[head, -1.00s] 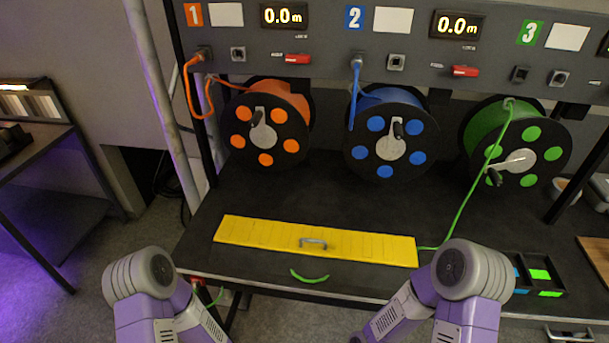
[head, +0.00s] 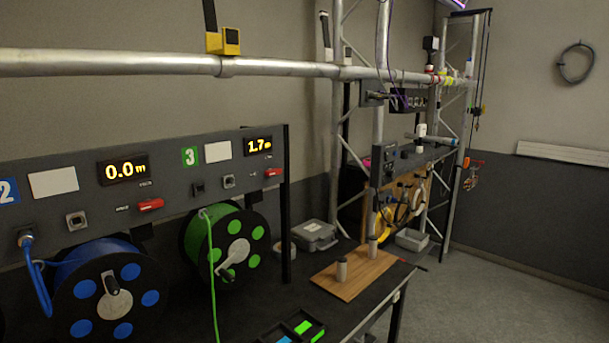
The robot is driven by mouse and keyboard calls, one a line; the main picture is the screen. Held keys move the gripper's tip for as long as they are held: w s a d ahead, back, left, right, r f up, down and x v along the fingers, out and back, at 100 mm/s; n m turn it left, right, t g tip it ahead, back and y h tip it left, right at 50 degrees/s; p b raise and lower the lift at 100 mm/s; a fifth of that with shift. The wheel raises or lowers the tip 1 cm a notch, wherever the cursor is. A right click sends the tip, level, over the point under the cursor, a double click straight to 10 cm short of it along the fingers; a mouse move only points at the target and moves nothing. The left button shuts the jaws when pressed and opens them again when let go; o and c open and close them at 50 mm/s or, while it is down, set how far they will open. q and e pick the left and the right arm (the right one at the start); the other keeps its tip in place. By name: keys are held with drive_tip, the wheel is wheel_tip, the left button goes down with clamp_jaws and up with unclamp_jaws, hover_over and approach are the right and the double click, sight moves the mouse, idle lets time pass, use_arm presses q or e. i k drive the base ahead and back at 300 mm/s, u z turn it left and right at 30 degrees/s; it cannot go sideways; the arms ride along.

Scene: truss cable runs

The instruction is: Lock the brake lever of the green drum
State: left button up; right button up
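The green drum (head: 226,249) has black flanges with green dots and a silver hub with a crank. It stands under the panel section marked 3. A red lever (head: 273,172) sits at the lower right of that section and lies nearly level; I take it for the drum's brake lever. Its small label is unreadable, so I cannot tell locked from free. The display (head: 258,146) above it reads 1.7 m. A green cable (head: 212,285) runs down over the drum's front. Neither gripper is in view.
The blue drum (head: 107,295) stands left, with its own red lever (head: 150,205). A wooden board (head: 352,272) with two small cylinders lies right of the green drum. A tray (head: 292,329) is at the front edge. A truss with a long pipe (head: 120,63) rises behind.

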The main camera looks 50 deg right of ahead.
sight(270, 173)
drive_tip(key=z, duration=3.15)
drive_tip(key=i, duration=1.65)
drive_tip(key=u, duration=2.7)
